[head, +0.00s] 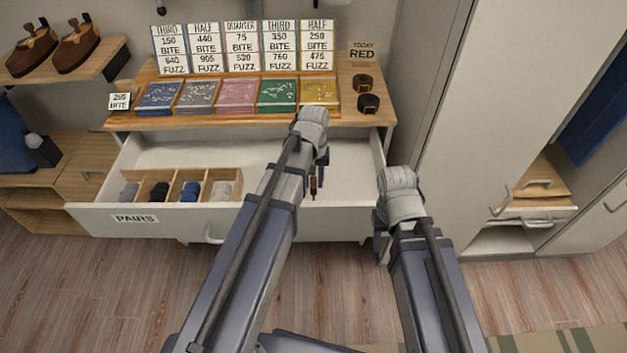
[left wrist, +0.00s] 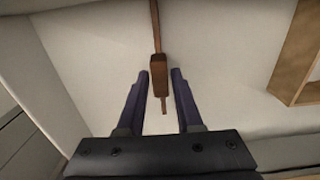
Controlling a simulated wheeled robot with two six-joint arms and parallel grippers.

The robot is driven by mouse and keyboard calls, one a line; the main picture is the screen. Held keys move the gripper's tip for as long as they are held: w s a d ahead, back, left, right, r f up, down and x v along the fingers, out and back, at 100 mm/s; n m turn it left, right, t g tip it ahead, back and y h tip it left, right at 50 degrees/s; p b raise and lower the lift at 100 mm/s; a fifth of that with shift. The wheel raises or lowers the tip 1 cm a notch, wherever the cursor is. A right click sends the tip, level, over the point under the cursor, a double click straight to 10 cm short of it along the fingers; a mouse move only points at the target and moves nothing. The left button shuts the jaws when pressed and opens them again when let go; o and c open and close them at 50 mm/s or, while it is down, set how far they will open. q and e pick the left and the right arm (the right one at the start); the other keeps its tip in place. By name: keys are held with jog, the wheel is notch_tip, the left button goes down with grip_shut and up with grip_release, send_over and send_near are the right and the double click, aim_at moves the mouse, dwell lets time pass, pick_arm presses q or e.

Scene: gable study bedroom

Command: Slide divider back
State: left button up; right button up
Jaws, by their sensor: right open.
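The white drawer (head: 185,220) labelled PAIRS is pulled out. A narrow dark brown piece, seemingly the divider (head: 314,186), stands in its right part, mostly hidden by my left arm. In the left wrist view the brown piece (left wrist: 158,70) is a thin bar with a thicker block and a small tab at its near end. My left gripper (head: 315,172) is over the drawer; its fingertips (left wrist: 160,76) lie on both sides of the block. Whether they press on it is unclear. My right gripper (head: 381,248) is open and empty beside the drawer's front right corner.
A wooden sock organizer (head: 183,175) with several compartments sits in the drawer's left half. A tall cabinet (head: 470,110) stands close on the right.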

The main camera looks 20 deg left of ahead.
pick_arm(q)
grip_shut()
dwell(1.0)
